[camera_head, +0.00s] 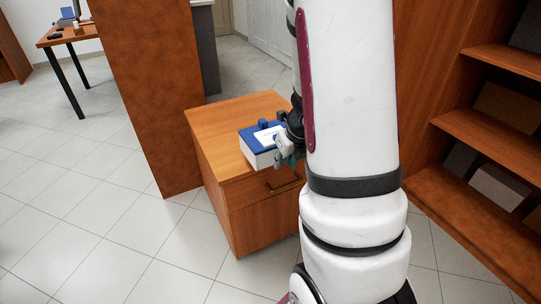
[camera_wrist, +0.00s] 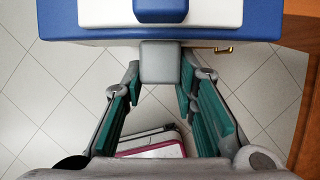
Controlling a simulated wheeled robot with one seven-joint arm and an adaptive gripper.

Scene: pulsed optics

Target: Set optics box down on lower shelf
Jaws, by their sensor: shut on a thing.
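The optics box (camera_head: 262,157) has a blue top, pale sides and a white label. It is at the front edge of the wooden drawer cabinet's top in the head view; I cannot tell whether it touches the wood. In the wrist view the box (camera_wrist: 160,32) fills the top, with a grey tab (camera_wrist: 160,63) towards me. My gripper (camera_wrist: 160,80), with green finger pads, is shut on this tab. In the head view my gripper (camera_head: 287,146) is partly hidden by my arm. A lower shelf (camera_head: 470,218) of the bookcase at right shows; its far end is out of frame.
The drawer cabinet (camera_head: 222,122) has bare top behind the box. The bookcase's middle shelf (camera_head: 490,135) is above the lower one, which holds a pale box (camera_head: 497,187) and a dark one. A tall wooden panel (camera_head: 150,90) stands left of the cabinet. The tiled floor at left is clear.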

